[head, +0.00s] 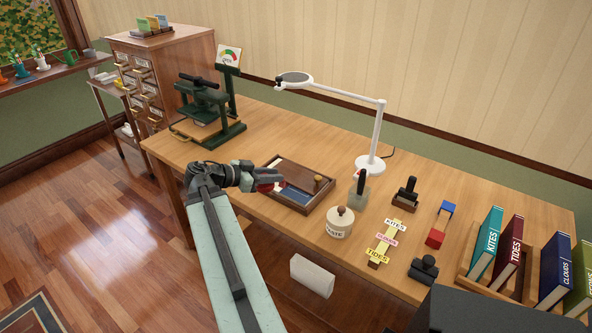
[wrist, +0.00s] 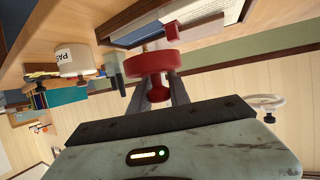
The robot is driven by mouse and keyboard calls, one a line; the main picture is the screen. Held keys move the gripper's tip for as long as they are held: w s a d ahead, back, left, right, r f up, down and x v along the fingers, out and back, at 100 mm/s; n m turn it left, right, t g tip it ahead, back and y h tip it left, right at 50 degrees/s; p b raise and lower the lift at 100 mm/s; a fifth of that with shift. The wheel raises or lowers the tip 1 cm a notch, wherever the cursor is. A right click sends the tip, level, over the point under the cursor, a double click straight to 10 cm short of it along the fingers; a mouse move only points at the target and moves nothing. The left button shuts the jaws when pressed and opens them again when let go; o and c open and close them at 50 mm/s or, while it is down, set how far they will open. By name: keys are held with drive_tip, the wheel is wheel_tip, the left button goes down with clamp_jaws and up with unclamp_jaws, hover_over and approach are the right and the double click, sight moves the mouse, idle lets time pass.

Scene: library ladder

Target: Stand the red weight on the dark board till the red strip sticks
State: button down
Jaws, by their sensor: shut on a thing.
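My gripper (head: 268,178) is shut on the red weight (wrist: 153,63). In the wrist view the weight shows as a red disc with a small knob between my fingers. In the head view only a little red (head: 266,187) shows below my fingers. My gripper is at the left edge of a brown tray with a dark brown board (head: 303,176), and I cannot tell how high above the table the weight is. A blue piece (head: 293,196) and a bit of white lie in the tray. Another red piece (wrist: 187,27) shows beyond the weight; I cannot tell whether it is the strip.
The paste pot (head: 340,224) and a metal block with a dark handle (head: 359,194) stand right of the tray. A white lamp (head: 369,165) stands behind. A green press (head: 208,115) is at the back left. Labels, stamps and books fill the right side. The table's front edge is close.

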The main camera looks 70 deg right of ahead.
drive_tip(key=shift+a, duration=0.25)
drive_tip(key=b, duration=0.2)
hover_over(304, 173)
drive_tip(key=shift+d+f, duration=0.1)
drive_tip(key=shift+f, duration=0.65)
wheel_tip(304, 173, down, 4)
drive_tip(key=b, duration=0.3)
drive_tip(key=shift+r, duration=0.25)
drive_tip(key=c, duration=1.6)
unclamp_jaws()
drive_tip(key=shift+f, duration=0.15)
drive_tip(key=o, duration=0.4)
